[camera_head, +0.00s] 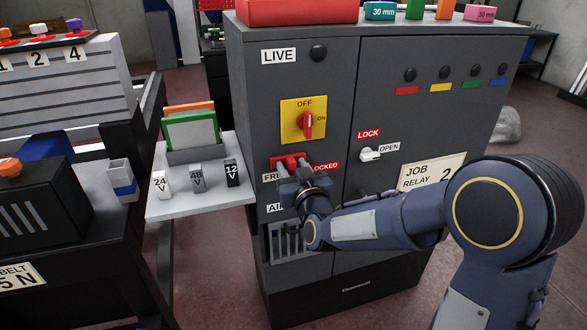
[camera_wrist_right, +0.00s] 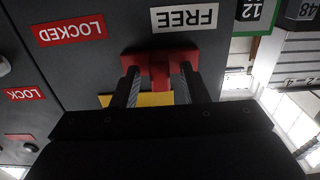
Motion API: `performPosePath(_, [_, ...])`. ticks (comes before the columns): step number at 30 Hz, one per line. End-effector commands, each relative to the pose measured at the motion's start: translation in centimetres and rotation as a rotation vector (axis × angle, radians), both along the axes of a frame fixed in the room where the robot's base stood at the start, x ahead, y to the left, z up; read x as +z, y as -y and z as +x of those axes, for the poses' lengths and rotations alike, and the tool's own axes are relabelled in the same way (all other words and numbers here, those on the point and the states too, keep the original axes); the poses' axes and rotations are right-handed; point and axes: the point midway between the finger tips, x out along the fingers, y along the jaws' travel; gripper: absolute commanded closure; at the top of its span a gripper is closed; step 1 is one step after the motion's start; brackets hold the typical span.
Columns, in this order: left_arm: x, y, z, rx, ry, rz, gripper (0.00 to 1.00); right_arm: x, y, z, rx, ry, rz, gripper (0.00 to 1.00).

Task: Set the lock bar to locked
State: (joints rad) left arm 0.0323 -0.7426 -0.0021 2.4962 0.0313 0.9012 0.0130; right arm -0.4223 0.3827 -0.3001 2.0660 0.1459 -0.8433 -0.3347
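The red lock bar (camera_head: 287,161) is on the grey cabinet's left door, between the FREE label and the white-on-red LOCKED label (camera_head: 326,167). It sits nearer the FREE side. In the upside-down right wrist view the red bar (camera_wrist_right: 160,66) shows just beside the FREE label (camera_wrist_right: 184,18), with LOCKED (camera_wrist_right: 70,30) farther off. My right gripper (camera_head: 294,180) is at the bar, its two fingers (camera_wrist_right: 161,86) on either side of the red handle. Gaps seem to show between fingers and handle, so it looks open. My left gripper is not in view.
A yellow OFF/ON switch plate (camera_head: 289,117) with a red knob is above the bar. A white LOCK/OPEN knob (camera_head: 369,154) is to its right. A grey vent (camera_head: 287,244) is below. A white side shelf (camera_head: 190,207) with small blocks stands at the left.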

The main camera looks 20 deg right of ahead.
Motion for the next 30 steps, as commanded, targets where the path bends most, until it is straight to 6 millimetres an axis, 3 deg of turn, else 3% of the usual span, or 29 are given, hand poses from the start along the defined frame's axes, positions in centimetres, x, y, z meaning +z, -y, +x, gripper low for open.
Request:
performPosePath(5, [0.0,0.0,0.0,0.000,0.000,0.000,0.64,0.0,0.0,0.0,0.000,0.000,0.000,0.60])
performPosePath(14, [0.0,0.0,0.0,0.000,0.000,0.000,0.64,0.0,0.0,0.0,0.000,0.000,0.000,0.99])
performPosePath(22, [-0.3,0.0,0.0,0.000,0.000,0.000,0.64,-0.1,0.3,0.0,-0.001,0.001,0.001,1.00])
performPosePath(30, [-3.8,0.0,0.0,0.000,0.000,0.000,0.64,-0.4,4.8,0.1,-0.005,0.007,0.002,1.00])
